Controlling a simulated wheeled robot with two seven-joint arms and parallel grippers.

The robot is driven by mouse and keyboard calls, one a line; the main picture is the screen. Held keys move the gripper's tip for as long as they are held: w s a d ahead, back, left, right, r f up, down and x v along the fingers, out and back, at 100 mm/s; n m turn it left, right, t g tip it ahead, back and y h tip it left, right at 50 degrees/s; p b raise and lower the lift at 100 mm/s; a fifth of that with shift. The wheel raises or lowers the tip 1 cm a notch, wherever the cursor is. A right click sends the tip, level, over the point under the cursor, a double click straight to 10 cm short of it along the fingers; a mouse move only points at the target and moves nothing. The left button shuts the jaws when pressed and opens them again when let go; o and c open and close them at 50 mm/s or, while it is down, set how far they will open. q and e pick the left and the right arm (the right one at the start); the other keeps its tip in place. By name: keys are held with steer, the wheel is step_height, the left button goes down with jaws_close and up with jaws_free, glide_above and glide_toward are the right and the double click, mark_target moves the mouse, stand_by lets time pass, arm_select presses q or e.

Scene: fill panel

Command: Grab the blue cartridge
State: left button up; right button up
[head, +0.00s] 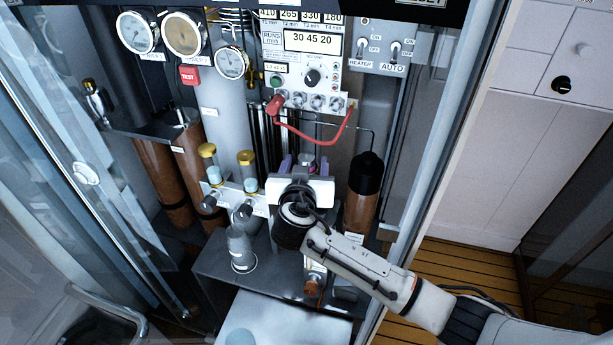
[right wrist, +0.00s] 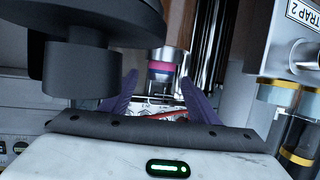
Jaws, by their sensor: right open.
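My right gripper (head: 306,163) reaches into the open cabinet from the lower right, and its two purple fingers are apart. In the right wrist view the fingers (right wrist: 160,82) stand open on either side of a small cylinder with pink and blue bands (right wrist: 162,72). The cylinder appears beyond the fingertips, and I see no contact. Whether it is the blue cartridge I cannot tell. In the head view the gripper body mostly hides this spot. Two yellow-capped clear tubes with pale blue contents, a left one (head: 209,164) and a right one (head: 248,174), stand left of the gripper. My left gripper is out of view.
A red cable (head: 318,140) hangs from the control panel (head: 303,50) above the gripper. A black-topped brown cylinder (head: 365,185) stands close on the right. The cabinet's glass door (head: 75,150) is on the left.

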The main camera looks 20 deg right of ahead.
steer(key=shift+x, duration=0.8)
jaws_close()
steer(key=shift+r, duration=0.1)
